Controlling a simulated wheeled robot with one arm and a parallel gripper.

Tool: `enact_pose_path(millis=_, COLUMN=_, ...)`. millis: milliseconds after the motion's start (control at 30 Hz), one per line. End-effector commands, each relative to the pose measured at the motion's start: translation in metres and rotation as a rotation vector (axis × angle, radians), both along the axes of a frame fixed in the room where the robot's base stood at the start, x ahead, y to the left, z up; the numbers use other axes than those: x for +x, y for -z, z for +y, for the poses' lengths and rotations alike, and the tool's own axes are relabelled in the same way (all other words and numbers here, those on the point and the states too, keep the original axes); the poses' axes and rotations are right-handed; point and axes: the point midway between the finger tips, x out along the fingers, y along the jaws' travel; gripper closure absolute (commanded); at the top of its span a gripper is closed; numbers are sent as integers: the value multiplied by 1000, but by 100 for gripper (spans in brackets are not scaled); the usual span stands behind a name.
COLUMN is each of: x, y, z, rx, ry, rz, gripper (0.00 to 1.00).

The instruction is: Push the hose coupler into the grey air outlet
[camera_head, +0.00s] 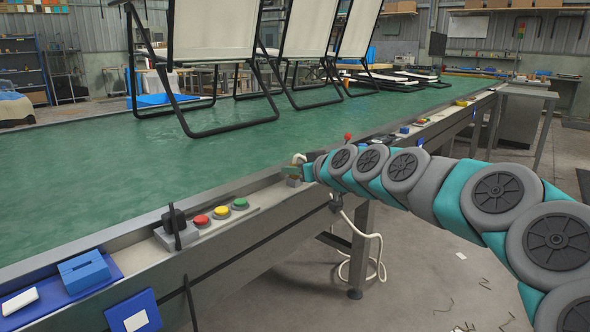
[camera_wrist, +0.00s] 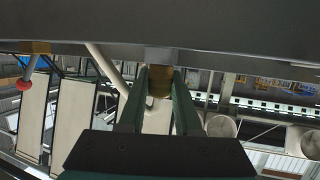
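My gripper (camera_wrist: 160,84) has its two green fingers on either side of the brass hose coupler (camera_wrist: 160,80), apparently shut on it. The coupler's far end meets or lies just in front of a small grey piece at the dark grey edge across the top of the wrist view; I cannot tell whether it is inside. In the head view my gripper (camera_head: 307,171) is at the bench rail, above a small grey block (camera_head: 293,182) that may be the air outlet. The cream hose (camera_head: 377,262) hangs below the rail; a cream tube (camera_wrist: 102,66) shows beside the fingers.
The green conveyor (camera_head: 90,165) carries folding loungers (camera_head: 215,35) behind the rail. A control box with red (camera_head: 201,220), yellow and green buttons and a blue holder (camera_head: 84,272) sit along the rail at left. A red-topped knob (camera_head: 347,137) stands to the right.

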Motion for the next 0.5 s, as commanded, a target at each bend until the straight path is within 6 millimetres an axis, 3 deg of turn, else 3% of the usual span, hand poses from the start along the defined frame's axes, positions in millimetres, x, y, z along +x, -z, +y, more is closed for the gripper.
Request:
enact_pose_path(millis=33, x=0, y=0, z=0, rx=0, ry=0, rz=0, gripper=61)
enact_pose_path(millis=267, x=0, y=0, z=0, rx=0, ry=0, rz=0, gripper=35)
enact_pose_path(millis=500, x=0, y=0, z=0, rx=0, ry=0, rz=0, gripper=35)
